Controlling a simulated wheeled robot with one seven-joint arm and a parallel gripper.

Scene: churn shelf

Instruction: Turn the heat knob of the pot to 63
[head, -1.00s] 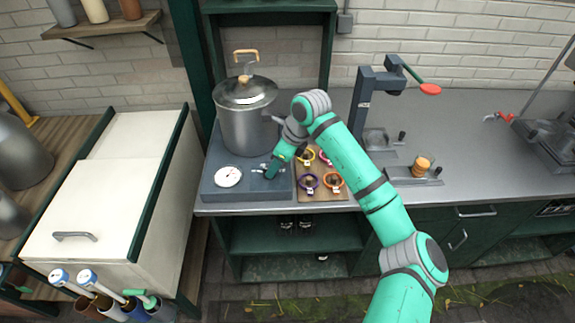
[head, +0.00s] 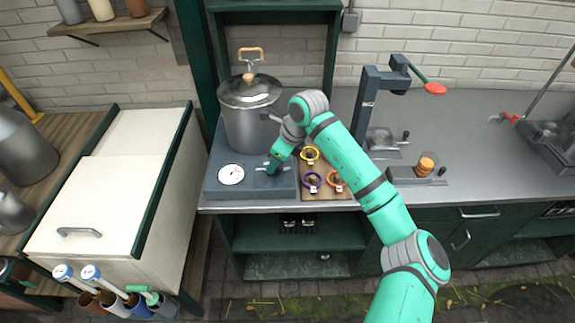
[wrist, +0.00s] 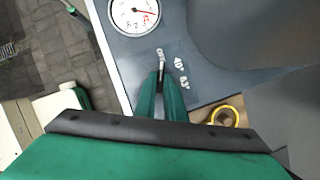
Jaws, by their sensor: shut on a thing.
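The steel pot (head: 251,125) with a lid and wooden-topped handle stands on a blue-grey base unit (head: 213,190). My gripper (head: 273,167) reaches down to the panel right of the gauge. In the wrist view my gripper (wrist: 161,82) is shut on the heat knob, which the fingers almost wholly hide. White markings (wrist: 180,62) lie around the fingertips; I cannot read the knob's setting.
A dark press with a red-handled lever (head: 434,88) stands farther right. A white chest (head: 108,190) is at left.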

